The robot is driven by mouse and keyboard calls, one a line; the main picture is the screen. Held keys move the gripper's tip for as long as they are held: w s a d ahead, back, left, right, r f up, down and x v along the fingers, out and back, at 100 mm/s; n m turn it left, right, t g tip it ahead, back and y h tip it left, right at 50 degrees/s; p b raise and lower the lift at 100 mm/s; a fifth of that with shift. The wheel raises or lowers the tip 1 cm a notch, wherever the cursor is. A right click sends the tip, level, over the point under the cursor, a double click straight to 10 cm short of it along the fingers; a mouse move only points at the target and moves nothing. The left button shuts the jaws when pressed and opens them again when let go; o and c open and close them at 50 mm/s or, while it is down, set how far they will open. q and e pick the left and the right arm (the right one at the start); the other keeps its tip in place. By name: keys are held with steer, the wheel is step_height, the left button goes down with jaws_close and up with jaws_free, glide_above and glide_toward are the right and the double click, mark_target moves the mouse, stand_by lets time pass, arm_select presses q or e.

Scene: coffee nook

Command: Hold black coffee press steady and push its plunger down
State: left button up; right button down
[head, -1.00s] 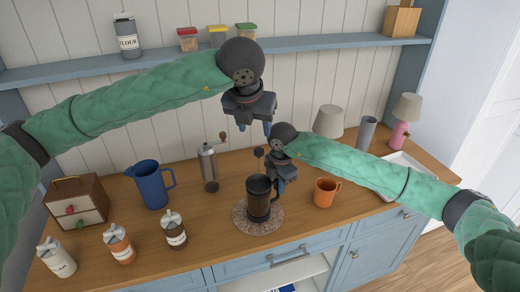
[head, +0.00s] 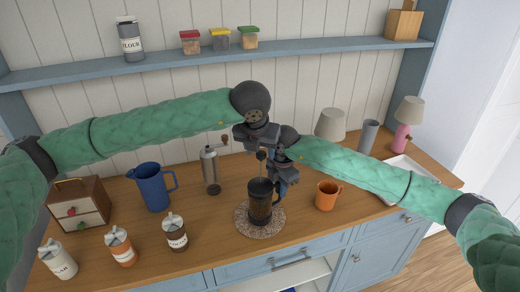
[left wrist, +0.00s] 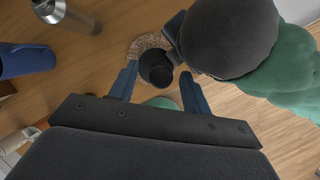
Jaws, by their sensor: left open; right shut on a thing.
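The black coffee press (head: 260,203) stands upright on a round speckled mat (head: 243,228) on the counter. Its plunger knob (head: 261,155) stands up above the lid on a rod. My right gripper (head: 280,190) is shut on the press at its right side, by the handle; its fingertips are partly hidden. My left gripper (head: 255,148) is above the press, pointing down, open and empty. In the left wrist view, the dark round top of the press (left wrist: 156,68) shows between and beyond the open blue fingers of my left gripper (left wrist: 160,85).
An orange mug (head: 326,196) stands right of the press. A grinder (head: 210,170) and blue pitcher (head: 151,187) stand to the left. Several labelled jars, one brown (head: 175,233), line the front left. A shelf (head: 180,65) runs above. My two arms are close together over the press.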

arm_select(q)
jaws_close()
step_height(320, 180, down, 9)
steer(key=shift+a+f, duration=0.1)
stand_by(0.3)
jaws_free()
steer(key=shift+w, duration=0.1)
steer(key=shift+r, duration=0.25)
step_height(320, 180, up, 9)
steer(key=shift+r, duration=0.1)
steer(key=v, duration=1.1)
steer(key=shift+s+r, duration=0.2)
steer(key=shift+s, duration=0.2)
